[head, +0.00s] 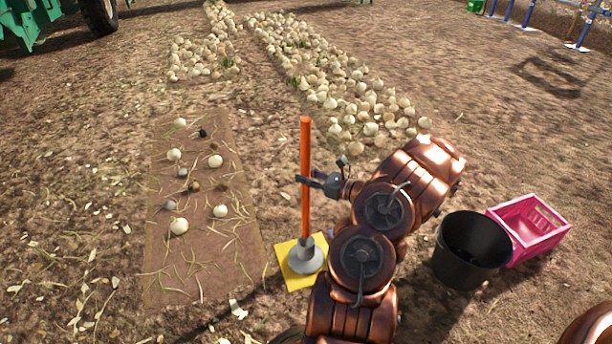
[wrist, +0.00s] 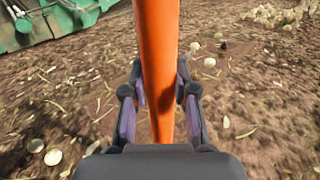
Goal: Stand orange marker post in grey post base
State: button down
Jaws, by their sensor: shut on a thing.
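The orange marker post (head: 305,150) stands upright in the head view. Its lower end meets the collar of the grey post base (head: 306,260); whether it is seated inside cannot be told. The base sits on a yellow square plate (head: 291,277) on the ground. My gripper (head: 308,181) is shut around the post at about mid-height. In the wrist view the post (wrist: 157,60) runs down between the two fingers of my gripper (wrist: 160,100), and its lower end is hidden behind the gripper body.
A black bucket (head: 470,262) and a pink crate (head: 540,248) stand to the right of my arm. A brown strip (head: 165,262) with several onions and dark clods lies to the left. Onion rows (head: 340,90) lie behind. Green machinery (head: 40,20) is at the far left.

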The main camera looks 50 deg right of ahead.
aim_at(306, 200)
jog(key=shift+f+b, duration=0.9)
jog(key=shift+f, duration=4.3)
jog(key=c, duration=0.8)
grip_release()
jog(key=v, duration=1.2)
jog(key=shift+r, duration=0.1)
